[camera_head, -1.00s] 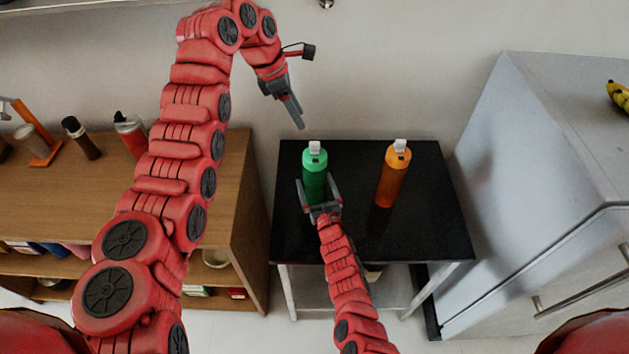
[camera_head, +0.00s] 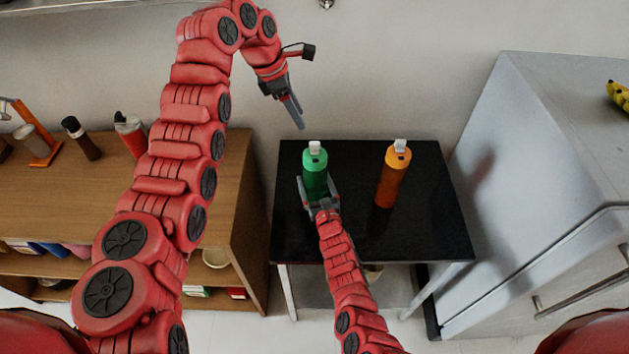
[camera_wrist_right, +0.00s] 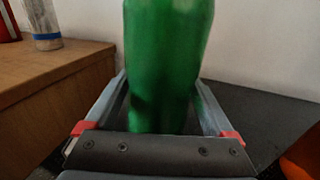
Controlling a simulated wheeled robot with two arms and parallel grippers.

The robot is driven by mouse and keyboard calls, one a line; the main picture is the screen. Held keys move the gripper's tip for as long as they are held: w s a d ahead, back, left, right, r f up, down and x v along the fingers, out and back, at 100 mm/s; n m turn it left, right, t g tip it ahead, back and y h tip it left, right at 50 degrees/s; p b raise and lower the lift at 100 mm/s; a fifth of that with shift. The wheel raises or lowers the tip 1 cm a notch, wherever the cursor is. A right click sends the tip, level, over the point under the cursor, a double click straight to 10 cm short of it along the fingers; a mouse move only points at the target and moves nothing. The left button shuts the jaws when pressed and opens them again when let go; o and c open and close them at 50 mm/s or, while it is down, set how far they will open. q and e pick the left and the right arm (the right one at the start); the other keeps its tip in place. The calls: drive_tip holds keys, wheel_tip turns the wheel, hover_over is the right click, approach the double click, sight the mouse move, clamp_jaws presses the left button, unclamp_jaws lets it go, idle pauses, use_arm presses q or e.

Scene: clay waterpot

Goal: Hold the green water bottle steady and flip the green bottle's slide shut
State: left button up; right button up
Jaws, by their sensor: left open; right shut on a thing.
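The green water bottle (camera_head: 315,172) stands upright on the black table, with a pale slide (camera_head: 314,147) on its top. The slide's exact position is too small to tell. My right gripper (camera_head: 319,192) is shut on the lower body of the bottle, one finger on each side. In the right wrist view the bottle's green body (camera_wrist_right: 165,65) fills the space between the fingers; its top is out of frame. My left gripper (camera_head: 296,122) is open and empty, pointing down above and slightly left of the bottle's top, apart from it.
An orange bottle (camera_head: 392,175) stands on the black table (camera_head: 425,215), right of the green one. A wooden shelf (camera_head: 60,195) with bottles is at the left. A grey fridge-like cabinet (camera_head: 530,140) is at the right. The table's right front is clear.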

use_arm(q)
drive_tip(key=c, duration=0.4)
drive_tip(key=shift+w+d+f+m+y, duration=0.1)
drive_tip(key=shift+d+m+y, duration=0.1)
drive_tip(key=shift+m, duration=0.35)
drive_tip(key=shift+w+d+f+m+y, duration=0.1)
drive_tip(key=shift+m+y, duration=0.1)
drive_tip(key=shift+m, duration=0.35)
clamp_jaws()
drive_tip(key=d+m+t+y, duration=0.1)
drive_tip(key=m, duration=0.4)
drive_tip(key=w+d+m+t+y, duration=0.1)
drive_tip(key=m, duration=0.5)
drive_tip(key=w+d+r+m+t+y, duration=0.1)
drive_tip(key=m, duration=0.4)
drive_tip(key=shift+w+d+m, duration=0.15)
drive_tip(key=shift+d+m, duration=0.15)
